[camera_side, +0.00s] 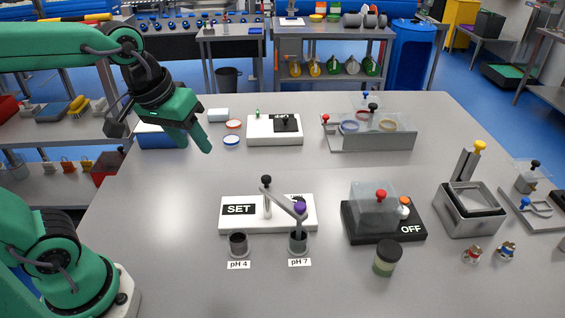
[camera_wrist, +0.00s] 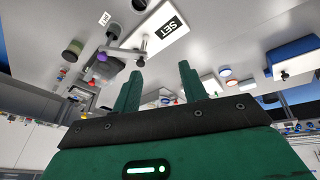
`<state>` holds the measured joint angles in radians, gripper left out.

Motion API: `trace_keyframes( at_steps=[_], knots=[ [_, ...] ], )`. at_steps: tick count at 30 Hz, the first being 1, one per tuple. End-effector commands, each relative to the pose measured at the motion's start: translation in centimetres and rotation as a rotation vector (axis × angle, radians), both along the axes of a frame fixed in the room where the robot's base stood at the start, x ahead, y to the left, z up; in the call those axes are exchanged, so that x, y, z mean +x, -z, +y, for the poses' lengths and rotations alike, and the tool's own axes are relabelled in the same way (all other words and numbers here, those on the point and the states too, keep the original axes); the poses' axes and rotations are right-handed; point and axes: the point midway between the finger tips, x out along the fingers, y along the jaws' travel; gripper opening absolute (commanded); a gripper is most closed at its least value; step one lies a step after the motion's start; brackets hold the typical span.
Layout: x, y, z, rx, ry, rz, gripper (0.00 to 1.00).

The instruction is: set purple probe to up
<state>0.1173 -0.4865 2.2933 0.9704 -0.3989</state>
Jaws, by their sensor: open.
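The purple probe (camera_side: 300,207) has a purple knob on the end of a grey arm that slopes down from a black-topped post (camera_side: 267,197). Its lower end is in the grey cup labelled pH 7 (camera_side: 298,243). The post stands on a white base (camera_side: 228,222) marked SET. A second cup, labelled pH 4 (camera_side: 238,245), stands to its left. In the wrist view the purple knob (camera_wrist: 102,57) is left of the fingers. My gripper (camera_side: 203,148) is open and empty, high above the table, up and left of the probe. Its far finger is partly hidden.
A clear-covered black box (camera_side: 385,233) marked OFF and a dark-lidded jar (camera_side: 386,258) stand right of the probe. Behind are a white block with a black panel (camera_side: 274,129) and a clear tray (camera_side: 372,138). A metal tub (camera_side: 470,212) stands farther right. The table's left middle is clear.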

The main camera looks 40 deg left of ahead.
Motion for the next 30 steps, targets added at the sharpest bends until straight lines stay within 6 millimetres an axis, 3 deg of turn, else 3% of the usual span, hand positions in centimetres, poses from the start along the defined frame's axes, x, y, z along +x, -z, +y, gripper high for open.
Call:
trace_keyframes(
  at_steps=[11, 18, 30],
  knots=[
    [5.7, 0.5, -5.2, -0.097, -0.285, 0.163, 0.43],
    [8.9, 2.1, -9.3, -0.119, -0.480, 0.255, 0.43],
    [12.0, 5.6, -15.3, -0.108, -0.758, 0.350, 0.43]
  ],
)
